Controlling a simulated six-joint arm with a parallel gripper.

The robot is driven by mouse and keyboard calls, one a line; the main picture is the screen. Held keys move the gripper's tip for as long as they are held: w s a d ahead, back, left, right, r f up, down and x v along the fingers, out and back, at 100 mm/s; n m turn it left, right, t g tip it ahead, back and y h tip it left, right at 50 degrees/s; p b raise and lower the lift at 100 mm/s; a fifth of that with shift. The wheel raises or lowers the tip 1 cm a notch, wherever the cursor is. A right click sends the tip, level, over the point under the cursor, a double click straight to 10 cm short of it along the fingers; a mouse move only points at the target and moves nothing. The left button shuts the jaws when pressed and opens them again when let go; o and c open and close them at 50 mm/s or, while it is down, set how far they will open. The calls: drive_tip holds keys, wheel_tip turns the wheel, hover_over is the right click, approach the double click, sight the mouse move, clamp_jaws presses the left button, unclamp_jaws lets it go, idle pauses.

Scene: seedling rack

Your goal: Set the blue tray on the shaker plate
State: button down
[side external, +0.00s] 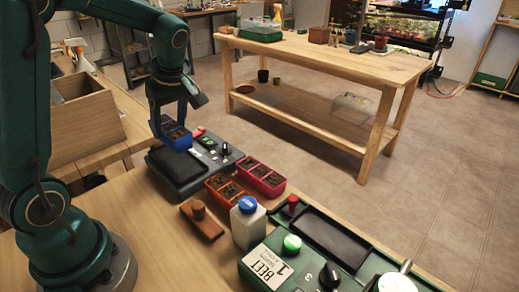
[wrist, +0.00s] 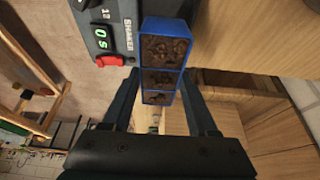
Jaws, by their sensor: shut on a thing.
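The blue tray (side external: 178,140) has several cells of dark soil. It hangs in my gripper (side external: 170,122), which is shut on it. In the wrist view the blue tray (wrist: 165,79) sits between the two fingers of my gripper (wrist: 157,92). The dark grey shaker (side external: 212,152) stands on the bench, with a black plate (side external: 178,172) on top. The tray appears above the plate's far side; the exact gap is hard to tell. In the wrist view the shaker (wrist: 107,18) shows its label, a green display and a red switch; its plate is hidden there.
An orange tray (side external: 222,197) and a pink tray (side external: 262,184) stand right of the shaker. Near them are a wooden block with a knob (side external: 201,222), a white bottle with blue cap (side external: 247,228) and a green device (side external: 340,270) with a black plate. A wooden box (side external: 82,128) stands left.

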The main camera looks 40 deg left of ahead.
sight(175, 131)
drive_tip(key=shift+f, duration=2.45)
drive_tip(key=shift+f, duration=0.6)
drive_tip(key=shift+c, duration=2.2)
unclamp_jaws()
drive_tip(key=shift+r, duration=0.1)
drive_tip(key=shift+v, duration=5.4)
